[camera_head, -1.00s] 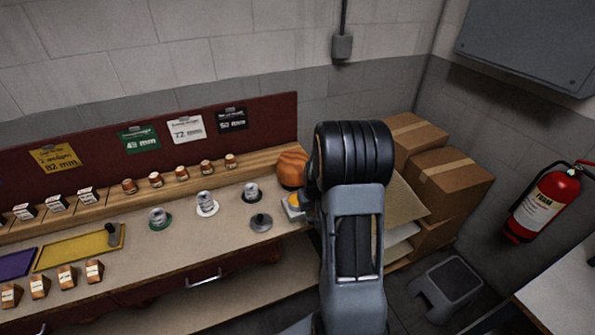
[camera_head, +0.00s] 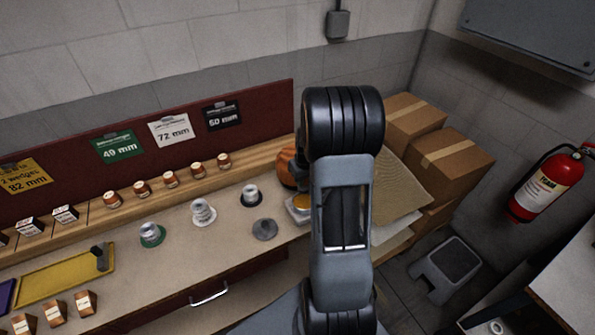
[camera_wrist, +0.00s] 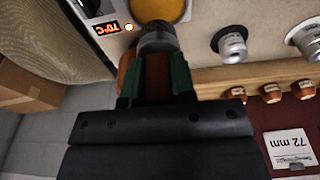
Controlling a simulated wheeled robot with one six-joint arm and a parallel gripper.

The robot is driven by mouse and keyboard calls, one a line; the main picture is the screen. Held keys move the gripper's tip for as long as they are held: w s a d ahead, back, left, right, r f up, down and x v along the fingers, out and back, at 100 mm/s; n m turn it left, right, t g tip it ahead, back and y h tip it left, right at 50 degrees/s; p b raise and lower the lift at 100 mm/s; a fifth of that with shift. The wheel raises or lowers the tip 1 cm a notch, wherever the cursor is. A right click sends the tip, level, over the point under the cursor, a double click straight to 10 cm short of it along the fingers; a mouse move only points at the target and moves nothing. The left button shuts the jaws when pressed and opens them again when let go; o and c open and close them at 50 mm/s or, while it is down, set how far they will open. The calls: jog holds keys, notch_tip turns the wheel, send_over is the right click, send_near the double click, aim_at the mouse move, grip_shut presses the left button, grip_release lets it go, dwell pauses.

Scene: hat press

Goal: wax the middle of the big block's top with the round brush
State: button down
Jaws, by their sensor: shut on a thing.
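In the wrist view, my gripper (camera_wrist: 156,78) is shut on the round brush (camera_wrist: 158,38), with its green fingers on either side of the brush's handle. The brush's grey head points at the yellow wax (camera_wrist: 160,8) in the heated pot and overlaps its near edge in the picture. I cannot tell if they touch. The big block (camera_head: 287,168), rounded and orange-brown, stands at the bench's right end, partly hidden by my arm. The wax pot (camera_head: 296,212) is just in front of it. In the head view my arm hides most of the gripper.
A grey disc (camera_head: 264,229) and several silver-topped pieces (camera_head: 203,212) stand on the bench left of the pot. A yellow tray (camera_head: 60,280) lies farther left. Cardboard boxes (camera_head: 445,170) and a grey step stool (camera_head: 447,272) are on the right. A 70°C display (camera_wrist: 106,28) shows beside the wax.

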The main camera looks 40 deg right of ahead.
aim_at(304, 189)
jog(key=shift+f, duration=0.25)
jog(key=shift+d+f+b, duration=0.1)
jog(key=shift+f+b, duration=0.8)
jog(key=shift+f, duration=0.05)
jog(key=shift+f+b, duration=1.1)
jog(key=shift+f, duration=0.6)
jog(key=shift+f+b, duration=0.6)
dwell(0.4)
jog(key=shift+r+p, duration=2.3)
jog(key=shift+r, duration=1.3)
jog(key=shift+f, duration=0.1)
